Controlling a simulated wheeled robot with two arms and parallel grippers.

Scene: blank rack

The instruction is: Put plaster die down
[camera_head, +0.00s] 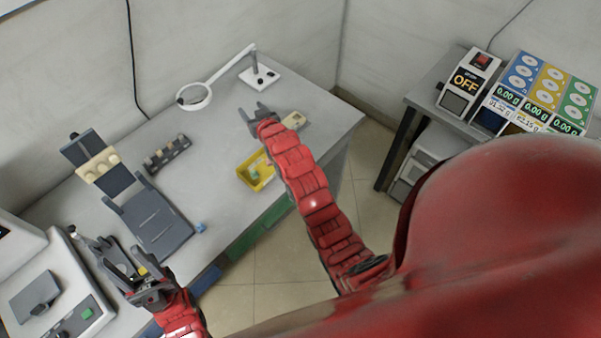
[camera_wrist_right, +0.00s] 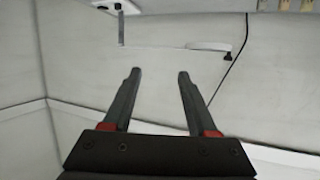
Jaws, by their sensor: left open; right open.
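No thing is clearly recognisable as the plaster die. A small pale beige piece (camera_head: 293,120) lies on the table just right of my right gripper, and pale rounded pieces (camera_head: 98,165) sit on the dark stand at left; which is the die I cannot tell. My right gripper (camera_head: 258,110) is open over the table's far right part. In the right wrist view its two fingers (camera_wrist_right: 158,80) are apart with nothing between them. My left gripper (camera_head: 138,275) is open at the lower left, near the grey device; nothing is clearly seen between its fingers.
A yellow tray (camera_head: 243,172) with small items stands left of my right arm. A dark rack (camera_head: 167,154), a ring lamp (camera_head: 196,97), a dark stand (camera_head: 150,222) and a small blue item (camera_head: 201,228) are on the table (camera_head: 215,130).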

